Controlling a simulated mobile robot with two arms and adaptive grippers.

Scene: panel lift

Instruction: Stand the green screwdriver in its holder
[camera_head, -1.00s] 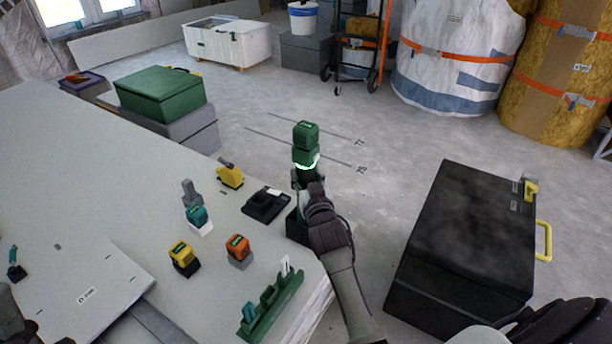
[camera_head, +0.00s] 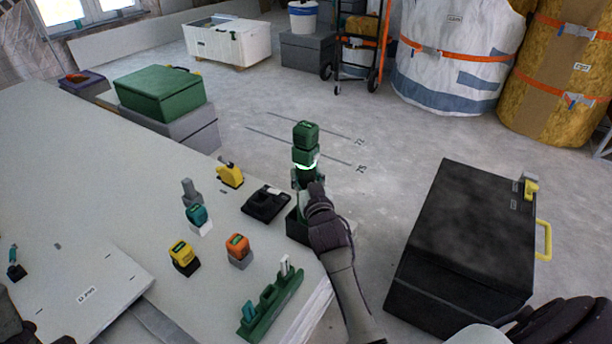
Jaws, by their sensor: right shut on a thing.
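The green screwdriver (camera_head: 306,137) stands about upright at the table's right edge, with its blocky green end up and a bright ring below it. My right gripper (camera_head: 309,190) is shut on its lower part. A dark box-like holder (camera_head: 296,228) is directly below, at the table edge. The gripper hides the screwdriver's lower end, so I cannot tell whether it is inside the holder. A dark part at the lower left edge (camera_head: 12,322) seems to be my left arm; its fingers cannot be made out.
Yellow (camera_head: 184,257), orange (camera_head: 238,246) and teal (camera_head: 197,216) tools stand on the table (camera_head: 110,190). A black tray-like item (camera_head: 265,203) lies left of the holder. A green rack (camera_head: 270,302) is nearer. A black case (camera_head: 465,240) stands right, with floor between.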

